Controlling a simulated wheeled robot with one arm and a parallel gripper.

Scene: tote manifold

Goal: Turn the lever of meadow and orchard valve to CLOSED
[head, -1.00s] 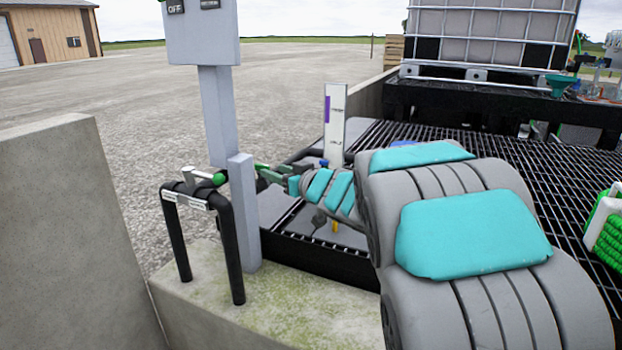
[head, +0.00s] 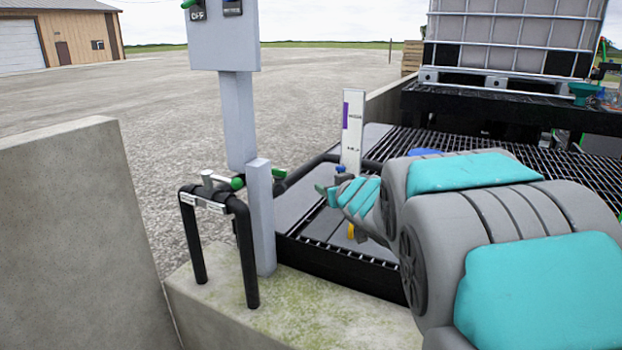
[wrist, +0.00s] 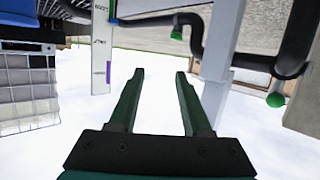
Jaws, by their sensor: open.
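A black pipe (head: 246,255) on a concrete ledge carries a small metal valve with a green-tipped lever (head: 237,183), left of the grey post. Another green tip (head: 280,173) shows just right of the post, by the pipe running back. The labels are too small to read, so I cannot tell which is the meadow and orchard valve. My gripper (head: 328,191) is to the right of the post, apart from both green tips. In the wrist view my gripper (wrist: 160,72) is open and empty; green tips show beyond it, at upper middle (wrist: 177,33) and right (wrist: 275,99).
A white sign (head: 352,130) stands behind my gripper. A black grating (head: 450,141) and a caged tank (head: 515,40) are at the right. A concrete wall (head: 75,230) is at the left.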

